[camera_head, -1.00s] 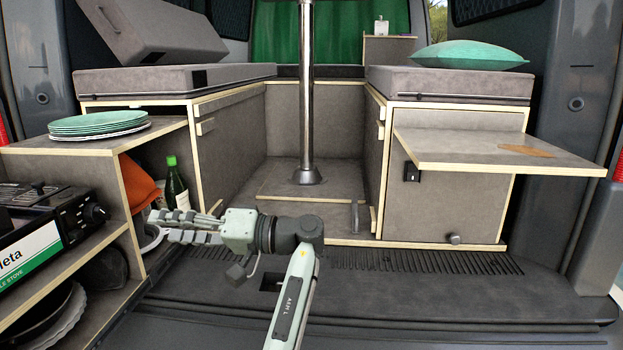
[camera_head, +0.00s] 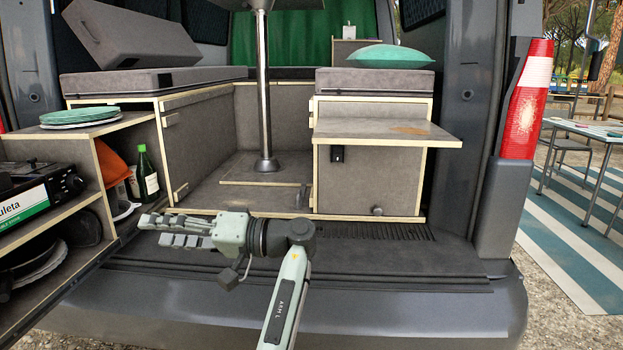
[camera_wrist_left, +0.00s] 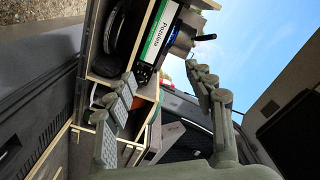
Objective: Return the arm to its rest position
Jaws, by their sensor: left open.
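My left gripper (camera_head: 172,230) is open and empty, its fingers pointing left in front of the van's open rear. It is in front of the lower end of the left cabinet. My left arm rises from the bottom of the head view. In the left wrist view the two fingers (camera_wrist_left: 165,105) stand wide apart with nothing held between them. My right gripper is not in view.
A left shelf unit holds green plates (camera_head: 79,116), a stove (camera_head: 40,193), a green bottle (camera_head: 146,172) and an orange item (camera_head: 112,163). A metal post (camera_head: 263,90) stands mid-van. A fold-out shelf (camera_head: 385,133) juts right. An outdoor table (camera_head: 590,131) stands far right.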

